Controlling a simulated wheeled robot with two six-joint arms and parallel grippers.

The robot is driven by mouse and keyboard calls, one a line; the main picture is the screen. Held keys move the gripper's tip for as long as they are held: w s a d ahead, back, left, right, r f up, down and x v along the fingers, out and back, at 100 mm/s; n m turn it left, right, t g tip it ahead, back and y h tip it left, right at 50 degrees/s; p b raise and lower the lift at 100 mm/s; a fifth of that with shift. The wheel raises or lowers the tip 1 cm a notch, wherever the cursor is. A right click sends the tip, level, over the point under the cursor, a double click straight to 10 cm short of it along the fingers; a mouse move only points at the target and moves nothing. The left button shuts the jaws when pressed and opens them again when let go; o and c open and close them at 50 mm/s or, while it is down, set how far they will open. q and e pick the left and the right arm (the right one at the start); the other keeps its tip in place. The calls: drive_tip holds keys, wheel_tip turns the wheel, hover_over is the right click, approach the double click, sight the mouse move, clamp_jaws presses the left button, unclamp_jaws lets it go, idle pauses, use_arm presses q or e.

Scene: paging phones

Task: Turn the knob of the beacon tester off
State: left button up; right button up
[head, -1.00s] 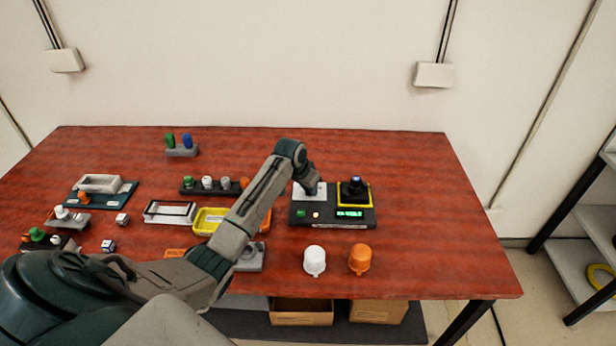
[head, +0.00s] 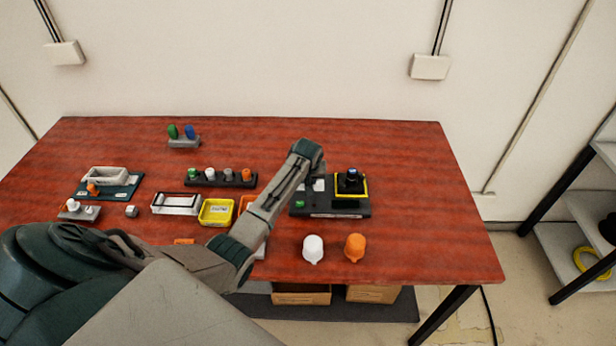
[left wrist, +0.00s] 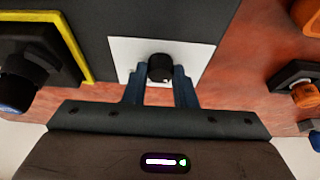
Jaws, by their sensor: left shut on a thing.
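The beacon tester (head: 330,212) is a dark box on the red table, right of the middle in the head view. No lit display shows on its front now; a green button (head: 299,204) is at its left. Its black knob (left wrist: 160,66) stands on a white plate (left wrist: 125,50) in the left wrist view. My left gripper (left wrist: 159,80) is shut on the knob, with one blue finger on each side. In the head view my arm hides the knob and most of the gripper. A black part with a blue top (head: 351,182) stands in the yellow frame (head: 350,197).
A white cap (head: 313,248) and an orange cap (head: 355,247) stand in front of the tester. A yellow tray (head: 216,212) and a rack with several coloured caps (head: 221,178) are to its left. The table right of the tester is clear.

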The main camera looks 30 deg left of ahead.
idle(0.5)
use_arm(q)
drive_tip(key=o, duration=1)
drive_tip(key=b+v, duration=0.3)
drive_tip(key=v, duration=0.8)
drive_tip(key=shift+f, duration=0.1)
